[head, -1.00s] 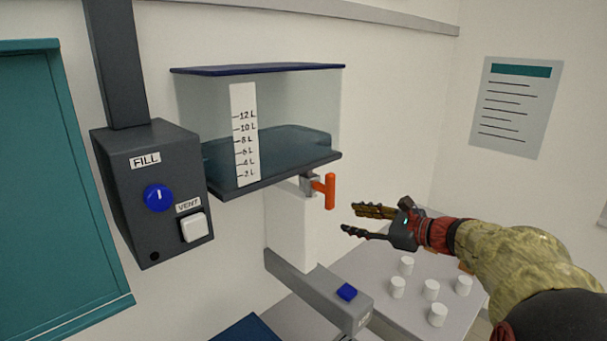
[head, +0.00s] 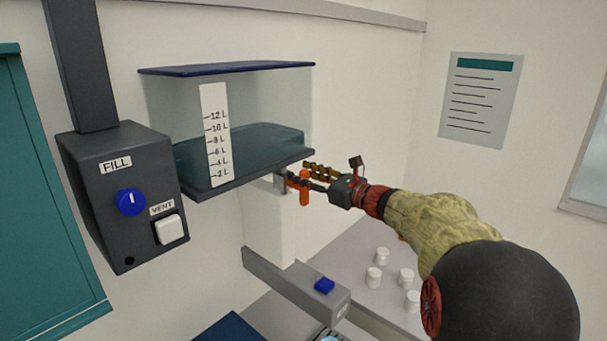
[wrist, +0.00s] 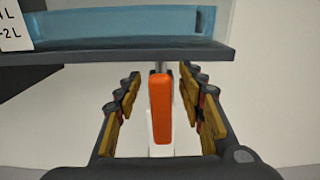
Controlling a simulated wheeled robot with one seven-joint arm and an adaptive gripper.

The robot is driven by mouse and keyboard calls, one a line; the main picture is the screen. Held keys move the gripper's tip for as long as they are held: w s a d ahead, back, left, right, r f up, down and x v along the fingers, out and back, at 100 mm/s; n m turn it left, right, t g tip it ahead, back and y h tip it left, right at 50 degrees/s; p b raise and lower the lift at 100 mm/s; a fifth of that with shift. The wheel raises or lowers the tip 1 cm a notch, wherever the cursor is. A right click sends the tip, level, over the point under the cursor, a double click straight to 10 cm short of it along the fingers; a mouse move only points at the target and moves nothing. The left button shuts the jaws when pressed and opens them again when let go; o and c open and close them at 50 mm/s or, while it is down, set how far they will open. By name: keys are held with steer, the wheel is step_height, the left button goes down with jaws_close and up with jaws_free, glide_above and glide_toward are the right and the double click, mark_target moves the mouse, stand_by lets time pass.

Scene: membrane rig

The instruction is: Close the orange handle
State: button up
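The orange handle (head: 304,189) hangs upright on a grey valve fitting (head: 281,180) below the front right of the clear water tank (head: 265,105). My gripper (head: 311,177) is at the handle, coming from the right, and partly covers it in the head view. In the wrist view the handle (wrist: 160,110) stands between the two fingers of my gripper (wrist: 160,112), with a visible gap on each side. The gripper is open and does not appear to touch the handle.
The tank's dark base shelf (head: 250,172) lies just above my fingers. A grey control box (head: 100,200) with a blue knob and white switch is at left. Several white cups (head: 374,277) stand on a table at lower right.

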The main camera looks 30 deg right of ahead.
steer(key=shift+c, duration=0.9)
steer(key=c, duration=0.7)
jaws_close()
